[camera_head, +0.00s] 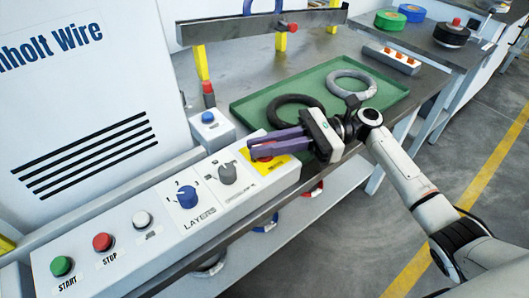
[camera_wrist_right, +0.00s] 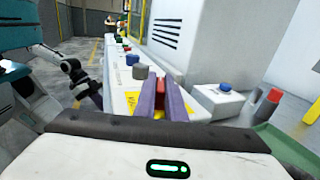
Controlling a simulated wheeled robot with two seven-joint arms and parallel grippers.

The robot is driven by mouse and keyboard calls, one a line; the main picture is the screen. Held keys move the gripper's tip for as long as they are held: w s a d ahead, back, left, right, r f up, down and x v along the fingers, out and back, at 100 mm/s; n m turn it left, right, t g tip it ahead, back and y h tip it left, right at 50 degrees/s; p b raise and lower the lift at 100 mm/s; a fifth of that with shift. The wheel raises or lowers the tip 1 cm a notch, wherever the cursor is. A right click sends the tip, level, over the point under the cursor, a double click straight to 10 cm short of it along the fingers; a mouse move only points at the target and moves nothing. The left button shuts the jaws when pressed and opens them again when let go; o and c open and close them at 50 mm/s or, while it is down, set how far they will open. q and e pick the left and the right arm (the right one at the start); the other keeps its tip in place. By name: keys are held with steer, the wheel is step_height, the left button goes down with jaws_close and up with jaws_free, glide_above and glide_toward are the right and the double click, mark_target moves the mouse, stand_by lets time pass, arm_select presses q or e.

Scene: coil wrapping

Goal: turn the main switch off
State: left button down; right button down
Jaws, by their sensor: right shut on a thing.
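The main switch is a red knob (camera_head: 264,158) on a yellow plate (camera_head: 277,165) at the right end of the long white control panel (camera_head: 133,222). My right gripper (camera_head: 262,150) reaches in from the right, its purple fingers on either side of the red knob. In the right wrist view the red knob (camera_wrist_right: 159,83) shows between the two fingers (camera_wrist_right: 162,98), which are shut on it and hide most of it. The knob's setting cannot be read. My left gripper (camera_wrist_right: 94,96) shows small at the left of the wrist view; its jaw opening is unclear.
A green tray (camera_head: 390,97) with two coils lies behind the gripper. A blue-button box (camera_head: 211,130) stands close behind.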

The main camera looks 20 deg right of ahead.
steer(key=n+g+b, duration=0.2)
steer(key=g, duration=0.1)
steer(key=shift+w+f+g, duration=0.1)
steer(key=shift+g, duration=0.3)
steer(key=shift+n+g+h+b, duration=0.6)
steer(key=shift+n+g+b, duration=0.45)
steer(key=shift+n+g, duration=0.4)
steer(key=c, duration=1.8)
jaws_free()
